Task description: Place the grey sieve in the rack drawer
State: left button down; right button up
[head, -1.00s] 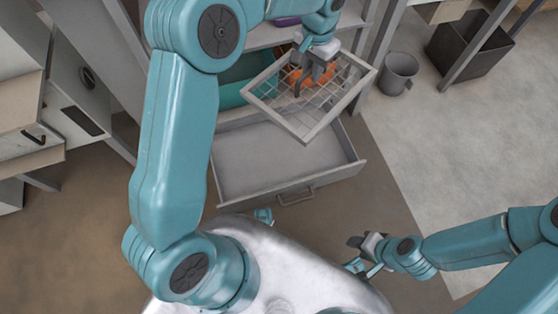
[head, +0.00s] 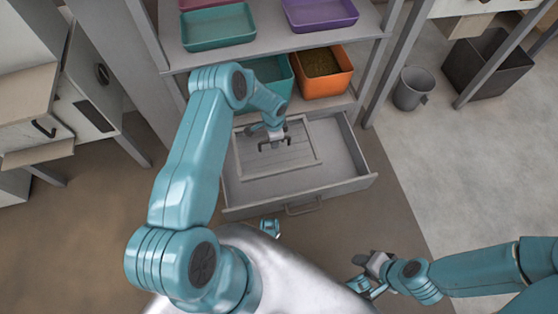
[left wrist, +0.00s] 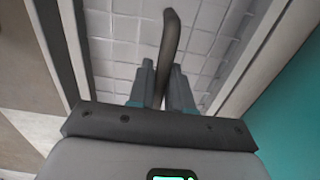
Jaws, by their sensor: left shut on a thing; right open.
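The grey sieve (head: 293,158), a square frame with a mesh, lies flat within the outline of the open rack drawer (head: 345,160), towards its left and middle. Whether it touches the drawer floor is hard to tell. My left gripper (head: 272,146) is over the sieve's middle, shut on its dark handle. The left wrist view shows the handle (left wrist: 170,40) between my left gripper's fingers (left wrist: 162,78), with the sieve's mesh (left wrist: 120,45) behind. My right gripper (head: 367,270) is open and empty, low in front and right of the drawer.
An orange bin (head: 323,72) and a teal bin (head: 270,72) stand on the shelf behind the drawer. Teal (head: 218,27) and purple (head: 320,12) trays sit on the shelf above. A grey bucket (head: 412,88) stands right of the rack.

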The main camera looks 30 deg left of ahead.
pick_arm(q)
notch_tip(320, 180, down, 15)
jog(key=b, duration=0.5)
jog(key=shift+r, duration=0.15)
jog(key=shift+f, duration=0.2)
jog(key=c, duration=1)
grip_release()
jog(key=shift+c, duration=0.2)
jog(key=shift+r, duration=0.1)
